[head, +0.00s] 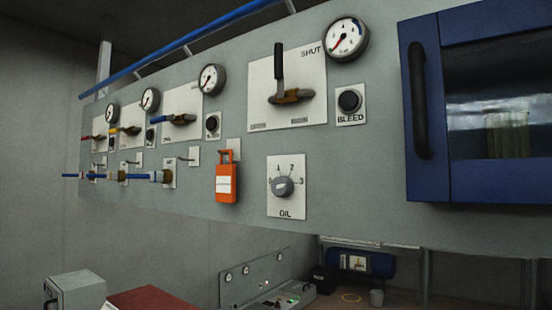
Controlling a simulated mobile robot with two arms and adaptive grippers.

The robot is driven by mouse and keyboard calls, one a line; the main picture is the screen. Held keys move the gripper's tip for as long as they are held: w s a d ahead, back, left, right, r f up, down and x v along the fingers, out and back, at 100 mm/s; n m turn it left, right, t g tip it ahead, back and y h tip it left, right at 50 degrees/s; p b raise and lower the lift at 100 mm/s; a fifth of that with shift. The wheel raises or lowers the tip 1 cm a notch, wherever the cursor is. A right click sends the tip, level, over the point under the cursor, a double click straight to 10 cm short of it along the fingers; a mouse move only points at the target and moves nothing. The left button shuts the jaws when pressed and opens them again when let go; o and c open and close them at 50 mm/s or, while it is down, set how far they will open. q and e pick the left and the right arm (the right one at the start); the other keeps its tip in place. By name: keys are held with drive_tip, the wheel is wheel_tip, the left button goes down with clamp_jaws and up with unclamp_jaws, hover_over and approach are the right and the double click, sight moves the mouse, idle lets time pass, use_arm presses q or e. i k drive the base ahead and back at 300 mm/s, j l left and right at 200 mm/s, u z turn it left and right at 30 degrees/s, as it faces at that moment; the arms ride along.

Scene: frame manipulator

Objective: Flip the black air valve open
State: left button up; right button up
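The black air valve (278,62) is on a white plate on the grey panel, in the upper middle of the head view. Its black lever stands upright above a brass-coloured valve body (291,97). The word SHUT is printed on the plate at the upper right of the lever. Small print along the plate's bottom edge is too small to read. Neither of my grippers is in view.
A pressure gauge (346,39) and a BLEED button (350,101) sit right of the valve. Below are an OIL knob (283,187) and an orange lockout tag (226,182). A blue cabinet door (427,180) with a black handle (419,100) is at right. More coloured valves line the left.

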sight(278, 60)
drive_tip(key=z, duration=1.35)
drive_tip(key=k+j+z, duration=0.15)
drive_tip(key=z, duration=0.15)
drive_tip(key=k+j, duration=0.6)
drive_tip(key=j, duration=0.1)
